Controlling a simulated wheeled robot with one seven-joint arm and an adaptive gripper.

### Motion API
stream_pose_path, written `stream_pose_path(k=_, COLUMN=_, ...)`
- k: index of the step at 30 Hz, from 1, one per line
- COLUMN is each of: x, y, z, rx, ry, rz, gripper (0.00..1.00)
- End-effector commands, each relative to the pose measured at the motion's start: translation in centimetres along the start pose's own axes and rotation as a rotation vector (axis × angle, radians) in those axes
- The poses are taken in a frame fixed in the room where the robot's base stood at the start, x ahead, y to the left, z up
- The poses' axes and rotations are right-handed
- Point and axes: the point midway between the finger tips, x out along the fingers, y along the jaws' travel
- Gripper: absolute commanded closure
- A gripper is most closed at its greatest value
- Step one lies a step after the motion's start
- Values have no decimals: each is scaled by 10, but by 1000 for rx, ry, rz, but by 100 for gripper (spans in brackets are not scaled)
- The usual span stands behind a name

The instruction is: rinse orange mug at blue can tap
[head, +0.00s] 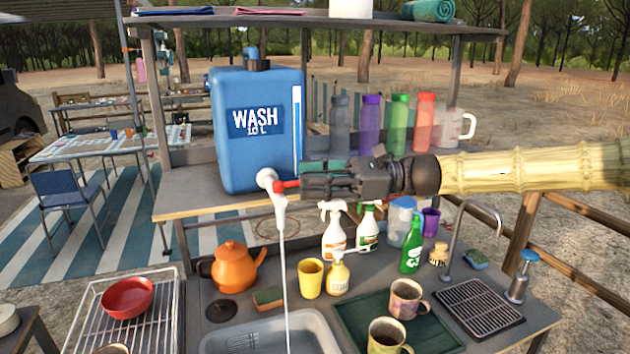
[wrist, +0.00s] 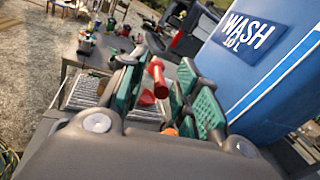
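The blue can (head: 235,155), marked "WASH 10 L", stands on the shelf; it also shows in the wrist view (wrist: 285,75). Its white tap (head: 268,180) has a red lever (head: 288,185). Water (head: 284,275) runs from the tap down into the sink (head: 318,325). My gripper (head: 303,181) is at the lever, coming from the right. In the wrist view its green-padded fingers (wrist: 160,85) are apart, with the red lever (wrist: 157,78) between them. I cannot clearly make out an orange mug; an orange kettle (head: 236,268) stands left of the water stream.
A yellow mug (head: 311,279), spray bottles (head: 333,228) and a sponge (head: 268,297) stand behind the sink. Speckled mugs (head: 405,300) are on a dark tray (head: 440,332) at right. A red bowl (head: 127,297) is on the rack at left. Several bottles (head: 370,125) line the shelf behind my gripper.

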Motion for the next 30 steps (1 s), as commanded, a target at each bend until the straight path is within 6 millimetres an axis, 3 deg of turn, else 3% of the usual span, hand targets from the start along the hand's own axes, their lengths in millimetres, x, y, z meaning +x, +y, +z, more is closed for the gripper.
stream_pose_path(k=11, x=-10, y=0, z=-2, rx=2, ry=1, rz=-1, gripper=68)
stream_pose_path(k=24, x=-84, y=0, z=-1, rx=0, ry=1, rz=-3, gripper=68)
stream_pose_path(k=30, x=-110, y=0, z=-1, rx=-1, ry=0, rz=-1, gripper=68)
